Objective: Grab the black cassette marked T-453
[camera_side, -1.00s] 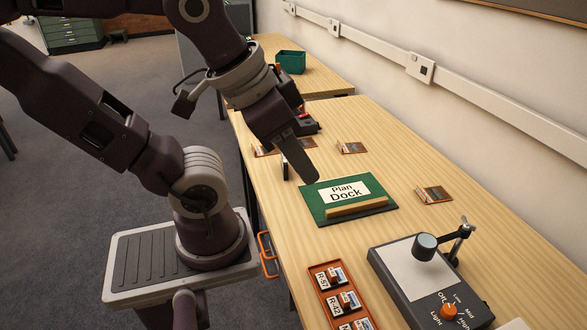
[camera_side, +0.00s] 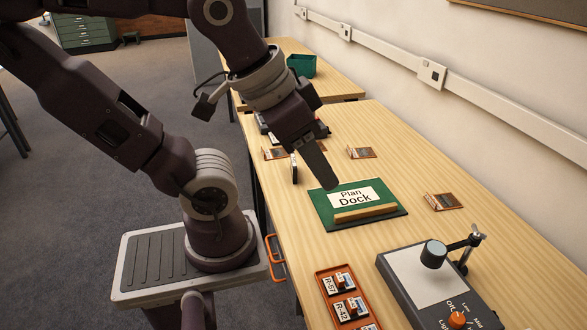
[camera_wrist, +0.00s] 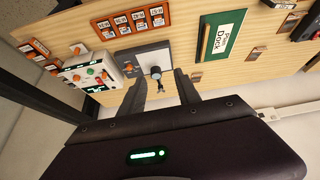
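My gripper (camera_side: 325,180) hangs in the air near the green Plan Dock board, fingers pointing down. In the wrist view its two fingers (camera_wrist: 161,88) are spread apart with nothing between them. I cannot read T-453 anywhere. A thin dark upright piece with a pale edge (camera_side: 294,168) stands behind the gripper in the side view; I cannot tell whether it is the cassette. Dark objects (camera_wrist: 306,25) at the right edge of the wrist view are cut off and their marks are unreadable.
The Plan Dock board (camera_side: 320,204) has a wooden strip. An orange tray (camera_side: 323,280) holds labelled pieces, R-57 and R-42 among them. A grey lamp unit (camera_side: 405,270) stands front right. Small brown stands (camera_side: 443,203) dot the table. A green bin (camera_side: 301,65) is at the back.

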